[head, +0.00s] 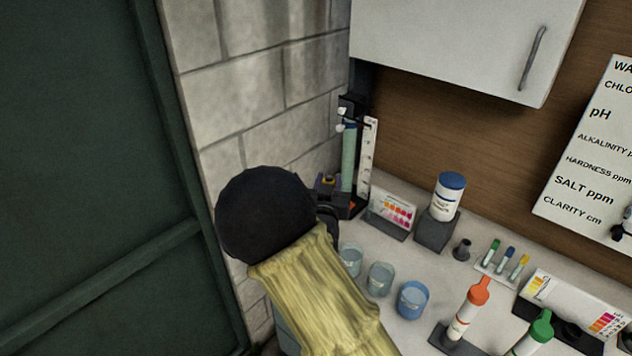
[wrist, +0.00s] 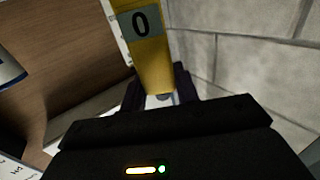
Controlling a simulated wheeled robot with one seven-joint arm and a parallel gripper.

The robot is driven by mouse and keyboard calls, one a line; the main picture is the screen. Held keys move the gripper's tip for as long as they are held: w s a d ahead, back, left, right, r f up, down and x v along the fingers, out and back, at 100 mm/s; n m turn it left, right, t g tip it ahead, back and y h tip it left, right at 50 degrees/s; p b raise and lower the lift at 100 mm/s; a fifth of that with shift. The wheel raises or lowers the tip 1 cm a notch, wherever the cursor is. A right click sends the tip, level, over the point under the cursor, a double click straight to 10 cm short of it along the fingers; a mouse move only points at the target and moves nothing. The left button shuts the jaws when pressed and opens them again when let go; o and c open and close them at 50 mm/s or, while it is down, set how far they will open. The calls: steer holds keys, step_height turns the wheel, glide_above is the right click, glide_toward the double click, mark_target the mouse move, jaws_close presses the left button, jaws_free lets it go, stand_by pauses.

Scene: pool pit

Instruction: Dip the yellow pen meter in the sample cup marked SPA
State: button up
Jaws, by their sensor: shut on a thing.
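The yellow pen meter (wrist: 153,65) is held in my gripper (wrist: 160,92) in the wrist view. Its grey display reads 0, and a pale tip shows between the dark fingers. In the head view my gripper (head: 327,198) is partly hidden behind my black wrist, with a small yellow bit showing at it. Three sample cups stand in a row on the counter: one clear cup (head: 351,262) nearest the gripper, a second clear cup (head: 380,281) and a blue cup (head: 412,302). I cannot read which one is marked SPA. The gripper is behind and left of the cups, apart from them.
A tall green tube on a stand (head: 348,160) is close behind the gripper in the corner by the block wall (head: 260,110). A colour card (head: 392,212), a blue-capped bottle (head: 447,196), small vials (head: 507,260) and an orange-topped bottle (head: 468,312) stand on the counter.

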steer(key=shift+d+f, duration=0.1)
steer(key=shift+f, duration=0.35)
steer(key=shift+s+a+f+b, duration=0.15)
steer(key=shift+a+f+b, duration=0.15)
steer(key=shift+f+b, duration=0.25)
steer(key=shift+a+f+b, duration=0.15)
steer(key=shift+f+b, duration=0.15)
steer(key=shift+f, duration=0.35)
step_height(320, 180, down, 5)
steer(key=b, duration=0.5)
steer(key=shift+f, duration=0.2)
steer(key=shift+s, duration=0.15)
